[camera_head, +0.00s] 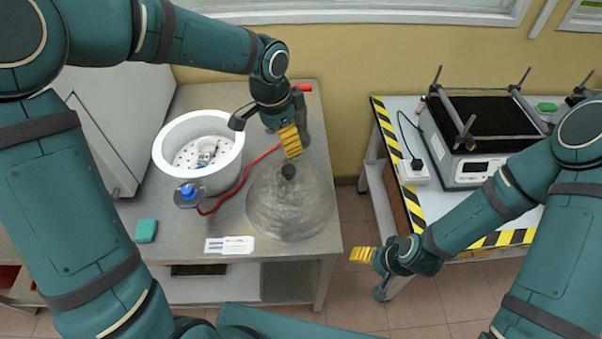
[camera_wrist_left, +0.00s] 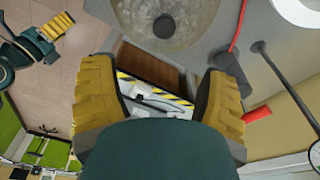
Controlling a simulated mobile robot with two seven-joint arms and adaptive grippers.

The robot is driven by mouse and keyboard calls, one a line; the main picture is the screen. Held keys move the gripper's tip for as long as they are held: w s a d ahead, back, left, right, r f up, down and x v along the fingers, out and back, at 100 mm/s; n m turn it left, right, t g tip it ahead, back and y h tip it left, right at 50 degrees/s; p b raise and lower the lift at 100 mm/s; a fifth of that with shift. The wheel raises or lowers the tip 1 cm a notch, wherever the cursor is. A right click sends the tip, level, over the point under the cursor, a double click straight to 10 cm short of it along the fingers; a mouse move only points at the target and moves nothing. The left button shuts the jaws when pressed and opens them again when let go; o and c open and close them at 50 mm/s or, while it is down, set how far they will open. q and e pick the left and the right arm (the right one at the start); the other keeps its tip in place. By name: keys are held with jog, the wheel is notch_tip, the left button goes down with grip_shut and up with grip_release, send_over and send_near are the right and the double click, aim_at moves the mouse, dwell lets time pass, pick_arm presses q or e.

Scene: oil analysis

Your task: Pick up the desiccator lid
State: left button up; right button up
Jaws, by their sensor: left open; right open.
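The desiccator lid (camera_head: 290,208) is a clear dome with a dark knob (camera_head: 289,172), resting on the grey bench at its right side. Its edge and knob also show at the top of the left wrist view (camera_wrist_left: 185,32). My left gripper (camera_head: 290,141) has yellow fingers and hangs just behind and above the knob, empty. In the left wrist view its fingers (camera_wrist_left: 158,88) are spread, with the knob beyond them and not between them. My right gripper (camera_head: 362,255) is open and empty, low to the right of the bench. The white desiccator bowl (camera_head: 168,168) stands open left of the lid.
A perforated plate with a small glass item (camera_head: 205,152) lies in the bowl. A red hose (camera_head: 238,186) runs between bowl and lid. A green block (camera_head: 146,231) and paper labels (camera_head: 229,245) lie in front. A shaker (camera_head: 470,150) stands on the right table.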

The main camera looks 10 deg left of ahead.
aim_at(288, 168)
pick_arm(q)
jog(key=f, duration=0.2)
jog(key=f+b, duration=0.1)
jog(key=f, duration=0.1)
jog(key=w+f, duration=0.1)
jog(key=f, duration=0.2)
jog(key=shift+d, duration=0.3)
jog(key=shift+f+b, duration=0.55)
jog(key=shift+f, duration=2.25)
jog(key=shift+s, duration=0.1)
jog(key=shift+r, duration=0.1)
grip_shut()
